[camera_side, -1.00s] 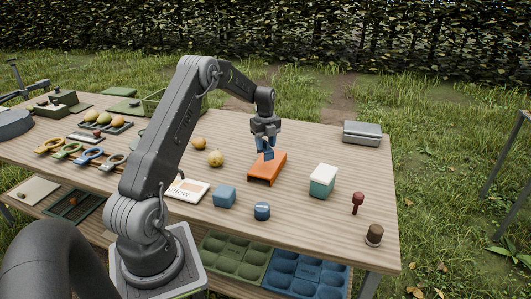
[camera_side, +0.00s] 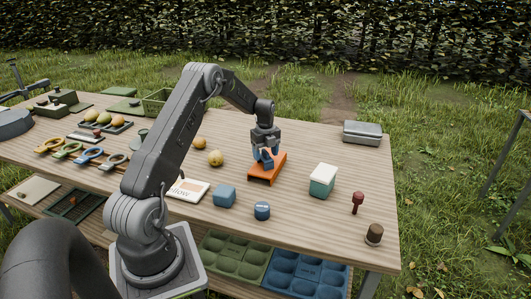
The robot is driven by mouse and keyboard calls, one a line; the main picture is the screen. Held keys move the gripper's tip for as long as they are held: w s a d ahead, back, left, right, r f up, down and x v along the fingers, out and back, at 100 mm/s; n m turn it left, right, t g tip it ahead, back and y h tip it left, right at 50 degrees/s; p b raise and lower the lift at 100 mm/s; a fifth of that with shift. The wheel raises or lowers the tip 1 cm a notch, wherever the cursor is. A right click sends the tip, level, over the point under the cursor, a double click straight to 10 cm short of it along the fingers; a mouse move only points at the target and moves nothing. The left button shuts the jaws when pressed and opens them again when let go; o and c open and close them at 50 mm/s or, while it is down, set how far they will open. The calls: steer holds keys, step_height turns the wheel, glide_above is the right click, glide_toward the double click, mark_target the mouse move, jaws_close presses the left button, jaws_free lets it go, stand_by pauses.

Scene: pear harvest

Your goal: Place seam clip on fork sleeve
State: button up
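An orange bench-shaped piece (camera_side: 262,176), which I take for the fork sleeve, stands on the table right of the middle. My gripper (camera_side: 265,160) points down onto its top. A small blue piece shows at the fingertips, low over the orange piece. It may be the seam clip or part of the fingers; I cannot tell which. Whether the fingers are closed on something is too small to make out. Contact with the orange top cannot be told either.
A blue block (camera_side: 224,196), a blue round jar (camera_side: 262,211) and a teal-and-white box (camera_side: 322,181) stand in front and to the right. Two pears (camera_side: 215,158) (camera_side: 199,143) lie to the left. A grey case (camera_side: 362,132) sits at the back right.

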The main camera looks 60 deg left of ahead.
mark_target(266, 151)
step_height(266, 151, up, 12)
steer(key=s+d+r+n+t, duration=0.1)
steer(key=d+r+n, duration=0.2)
steer(key=d+r, duration=0.3)
steer(key=s+d+r+n+t+y, duration=0.1)
steer(key=s+d+r+n, duration=0.15)
steer(key=d, duration=0.65)
steer(key=s+d+r+n, duration=0.1)
steer(key=d+r+n, duration=0.1)
steer(key=d+r, duration=0.4)
steer(key=s+d+f+n+t+h, duration=0.1)
steer(key=s+d+f+n+t, duration=0.1)
steer(key=s+d+n, duration=0.8)
steer(key=s+d+t, duration=0.1)
steer(key=s+d, duration=0.6)
steer(key=s, duration=0.1)
steer(key=shift+s+f+t, duration=0.15)
steer(key=shift+f+t, duration=0.05)
steer(key=shift+t, duration=0.1)
